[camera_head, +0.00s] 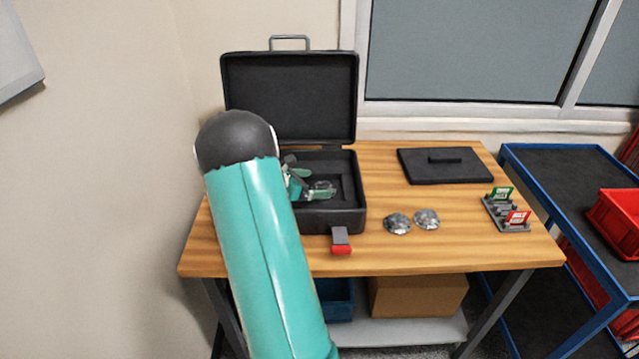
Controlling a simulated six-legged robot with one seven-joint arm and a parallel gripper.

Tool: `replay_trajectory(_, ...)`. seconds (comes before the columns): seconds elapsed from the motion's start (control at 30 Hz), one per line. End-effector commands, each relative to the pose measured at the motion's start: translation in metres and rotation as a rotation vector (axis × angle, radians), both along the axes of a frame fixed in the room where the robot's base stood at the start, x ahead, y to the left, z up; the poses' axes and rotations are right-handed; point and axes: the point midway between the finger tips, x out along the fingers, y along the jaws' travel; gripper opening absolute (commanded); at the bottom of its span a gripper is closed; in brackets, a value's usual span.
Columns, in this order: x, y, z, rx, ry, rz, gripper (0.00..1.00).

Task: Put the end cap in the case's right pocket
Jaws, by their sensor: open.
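The black case (340,219) stands open on the wooden table, its lid (290,95) raised at the back. My teal arm covers the case's left part. My gripper (318,188) is partly visible inside the case opening, low over the dark inner floor; its fingers look apart. The case's right pocket (345,178) shows only in part, as a dark recess beside the fingers. I cannot make out anything held. Two silver, faceted, dome-like pieces (397,223) (427,219) lie on the table right of the case; I cannot tell whether either is the end cap.
A flat black panel with a handle (445,164) lies at the table's back right. A small rack with green and red cards (507,213) stands near the right edge. A blue-framed cart (560,190) stands beyond.

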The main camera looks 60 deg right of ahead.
Motion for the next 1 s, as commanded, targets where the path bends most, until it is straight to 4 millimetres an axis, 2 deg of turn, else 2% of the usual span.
replay_trajectory(0.2,0.025,0.038,0.022,-0.006,-0.002,0.003,0.93)
replay_trajectory(0.4,0.040,0.063,0.035,-0.007,-0.002,0.000,0.93)
replay_trajectory(0.77,0.045,0.072,0.041,-0.008,-0.007,-0.003,0.93)
replay_trajectory(0.83,0.047,0.079,0.045,-0.005,-0.035,-0.008,0.93)
replay_trajectory(0.93,0.052,0.102,0.060,0.005,-0.132,-0.027,0.93)
replay_trajectory(1.0,0.056,0.128,0.074,0.019,-0.237,-0.052,0.93)
